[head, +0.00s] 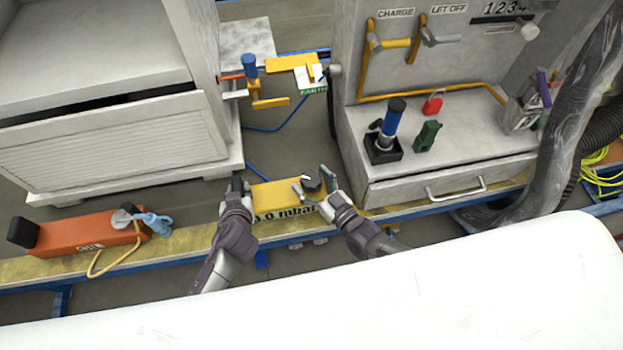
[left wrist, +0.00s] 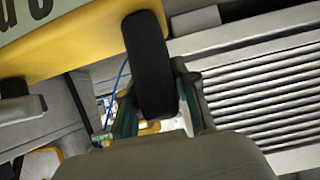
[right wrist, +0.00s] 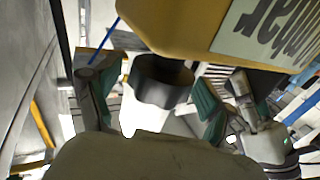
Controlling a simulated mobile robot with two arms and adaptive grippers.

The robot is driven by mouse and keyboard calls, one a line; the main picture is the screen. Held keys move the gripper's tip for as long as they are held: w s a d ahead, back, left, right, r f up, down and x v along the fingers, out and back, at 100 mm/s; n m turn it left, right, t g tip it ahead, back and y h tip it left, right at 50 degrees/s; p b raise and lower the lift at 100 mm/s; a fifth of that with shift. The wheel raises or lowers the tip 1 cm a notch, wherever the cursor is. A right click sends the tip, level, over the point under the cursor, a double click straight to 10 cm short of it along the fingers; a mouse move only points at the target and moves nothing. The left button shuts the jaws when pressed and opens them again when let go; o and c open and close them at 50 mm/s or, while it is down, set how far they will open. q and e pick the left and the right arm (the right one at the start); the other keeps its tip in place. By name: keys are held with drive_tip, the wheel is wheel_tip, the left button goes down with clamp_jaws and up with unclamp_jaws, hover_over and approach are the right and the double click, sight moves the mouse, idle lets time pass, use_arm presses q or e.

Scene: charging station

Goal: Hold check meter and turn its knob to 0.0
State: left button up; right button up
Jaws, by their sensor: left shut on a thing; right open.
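The yellow check meter (head: 270,193) is held level near the front ledge, its label partly hidden and ending in ".0 mbar". My left gripper (head: 240,187) is shut on the black handle at the meter's left end; in the left wrist view the handle (left wrist: 153,65) stands between the fingers. The dark knob (head: 313,181) is at the meter's right end. My right gripper (head: 314,187) is open with its fingers on either side of the knob. In the right wrist view, the knob (right wrist: 162,80) sits between the spread fingers (right wrist: 150,105), with gaps visible.
An orange box (head: 80,233) with a blue clip lies on the yellow ledge at left. A grey cabinet (head: 110,150) stands behind it. A grey console (head: 440,160) with a drawer, a blue-handled tool (head: 391,120) and a green block (head: 427,136) stands to the right.

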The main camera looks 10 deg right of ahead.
drive_tip(key=v, duration=1.2)
use_arm(q)
drive_tip(key=o, duration=1.1)
drive_tip(key=v, duration=1.2)
